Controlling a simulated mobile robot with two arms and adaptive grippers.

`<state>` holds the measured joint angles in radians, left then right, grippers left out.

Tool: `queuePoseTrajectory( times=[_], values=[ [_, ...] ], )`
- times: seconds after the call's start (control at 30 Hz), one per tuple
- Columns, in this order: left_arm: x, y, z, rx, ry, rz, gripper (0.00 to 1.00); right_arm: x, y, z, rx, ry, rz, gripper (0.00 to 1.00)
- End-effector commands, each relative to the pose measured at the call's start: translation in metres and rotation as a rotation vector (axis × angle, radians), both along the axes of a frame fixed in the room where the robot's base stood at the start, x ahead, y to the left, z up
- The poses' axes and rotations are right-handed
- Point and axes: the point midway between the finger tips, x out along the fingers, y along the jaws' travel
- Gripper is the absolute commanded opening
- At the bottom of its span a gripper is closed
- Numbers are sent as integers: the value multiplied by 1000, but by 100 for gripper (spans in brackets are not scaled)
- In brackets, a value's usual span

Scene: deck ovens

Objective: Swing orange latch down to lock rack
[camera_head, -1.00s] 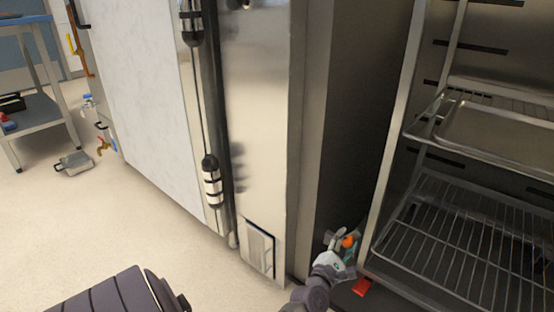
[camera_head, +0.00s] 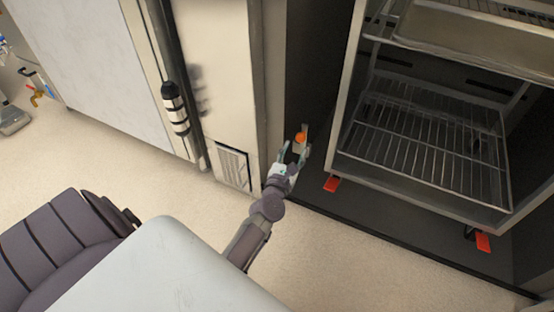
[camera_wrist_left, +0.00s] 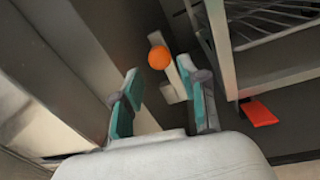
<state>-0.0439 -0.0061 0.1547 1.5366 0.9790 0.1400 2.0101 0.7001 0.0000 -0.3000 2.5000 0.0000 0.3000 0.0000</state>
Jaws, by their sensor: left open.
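The orange latch knob (camera_head: 301,137) sits on a pale metal latch piece low inside the oven opening, between the inner side wall and the rack (camera_head: 337,120). In the left wrist view the round orange knob (camera_wrist_left: 159,57) and its pale plate (camera_wrist_left: 171,75) lie just beyond the fingertips. My left gripper (camera_head: 292,154) is open, with its teal finger pads (camera_wrist_left: 163,84) apart and nothing between them. It reaches in from the front, close to the latch; whether it touches cannot be told. My right gripper is not in view.
The rack holds wire shelves (camera_head: 430,130) and a tray. Red-orange caster pedals (camera_head: 332,184) (camera_head: 483,242) stick out at its foot. The steel oven front panel (camera_head: 228,100) with a vent stands left of the opening.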

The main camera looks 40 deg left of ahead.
Motion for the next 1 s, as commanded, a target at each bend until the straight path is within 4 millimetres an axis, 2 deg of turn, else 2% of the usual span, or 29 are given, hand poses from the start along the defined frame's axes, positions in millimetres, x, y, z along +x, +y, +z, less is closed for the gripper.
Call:
queuePoseTrajectory(
  times=[0.1,0.37,0.43,0.77,1.0],
  values=[
    [-25,-6,2,1,4,-2,43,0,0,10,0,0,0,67],
    [-75,-21,2,2,4,-2,43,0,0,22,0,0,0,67],
    [-76,-26,10,65,47,-20,43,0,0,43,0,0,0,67],
    [-90,-52,-1,435,288,-156,43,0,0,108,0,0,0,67],
    [-110,-69,-8,700,439,-285,43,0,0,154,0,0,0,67]
  ],
)
